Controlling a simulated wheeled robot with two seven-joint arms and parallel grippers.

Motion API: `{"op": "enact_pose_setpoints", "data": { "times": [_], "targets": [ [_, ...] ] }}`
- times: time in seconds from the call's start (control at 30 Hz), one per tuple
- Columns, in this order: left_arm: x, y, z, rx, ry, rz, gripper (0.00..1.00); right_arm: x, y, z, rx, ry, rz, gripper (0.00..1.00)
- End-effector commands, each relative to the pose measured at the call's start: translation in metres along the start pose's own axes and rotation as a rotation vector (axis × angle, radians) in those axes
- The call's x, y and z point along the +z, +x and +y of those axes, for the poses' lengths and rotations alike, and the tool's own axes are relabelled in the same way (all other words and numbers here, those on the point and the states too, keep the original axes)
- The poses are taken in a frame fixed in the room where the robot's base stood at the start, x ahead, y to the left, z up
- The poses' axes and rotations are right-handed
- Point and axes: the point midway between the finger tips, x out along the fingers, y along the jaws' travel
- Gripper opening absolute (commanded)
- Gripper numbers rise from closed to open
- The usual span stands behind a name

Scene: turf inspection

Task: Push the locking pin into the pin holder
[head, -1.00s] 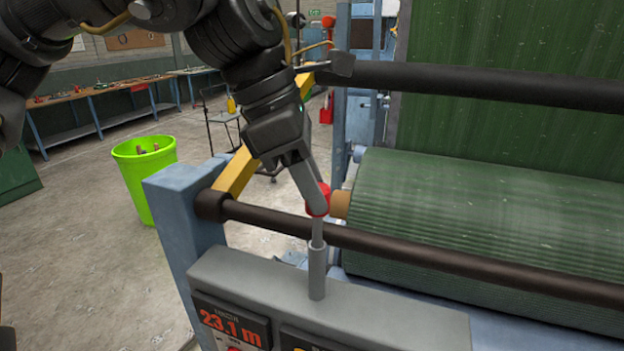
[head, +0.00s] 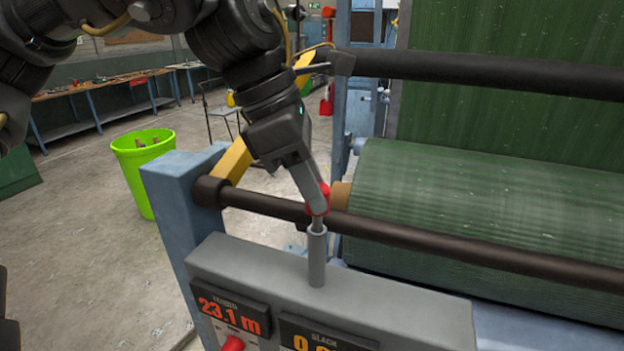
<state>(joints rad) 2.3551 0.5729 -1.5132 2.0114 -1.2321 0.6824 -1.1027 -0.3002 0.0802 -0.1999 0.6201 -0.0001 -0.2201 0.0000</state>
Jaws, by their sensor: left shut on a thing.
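The locking pin has a red round knob (head: 324,201) and a thin grey shaft. My left gripper (head: 317,203) comes down from above and is shut on the knob, which its fingers partly cover. The pin stands upright, and its shaft goes into the top of the pin holder (head: 317,262), a grey upright tube on the grey control box. A short length of shaft shows between the knob and the tube's rim. How deep the pin sits inside the tube is hidden. My right gripper is not in view.
A dark bar (head: 400,232) runs just behind the pin, with a green turf roll (head: 480,225) behind it. The control box (head: 390,300) has a display reading 23.1 m and a red button (head: 232,343). A lime green bin (head: 146,165) stands on open floor at left.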

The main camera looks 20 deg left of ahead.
Motion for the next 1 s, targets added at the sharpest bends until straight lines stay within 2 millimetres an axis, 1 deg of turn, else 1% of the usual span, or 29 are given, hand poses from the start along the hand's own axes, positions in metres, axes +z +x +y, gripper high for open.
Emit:
{"op": "enact_pose_setpoints", "data": {
  "times": [0.33,0.37,0.5,0.53,0.83,0.93,1.0],
  "targets": [
    [-0.004,0.009,0.0,0.0,0.0,-0.001,0.06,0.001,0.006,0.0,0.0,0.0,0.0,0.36],
    [-0.003,0.007,0.0,0.0,0.0,-0.001,0.32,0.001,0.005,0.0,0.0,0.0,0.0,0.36],
    [-0.003,0.007,0.0,0.0,0.0,-0.001,0.51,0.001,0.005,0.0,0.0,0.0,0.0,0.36],
    [-0.003,0.007,0.0,0.0,0.0,0.0,0.54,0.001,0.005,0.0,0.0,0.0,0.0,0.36],
    [-0.003,0.006,0.0,0.001,0.0,0.0,0.54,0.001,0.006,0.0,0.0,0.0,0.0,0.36],
    [-0.003,-0.003,0.001,0.004,-0.002,-0.001,0.54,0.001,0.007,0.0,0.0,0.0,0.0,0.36],
    [-0.003,-0.014,0.001,0.004,-0.001,-0.002,0.54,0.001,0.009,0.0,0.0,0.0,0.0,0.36]
  ]
}}
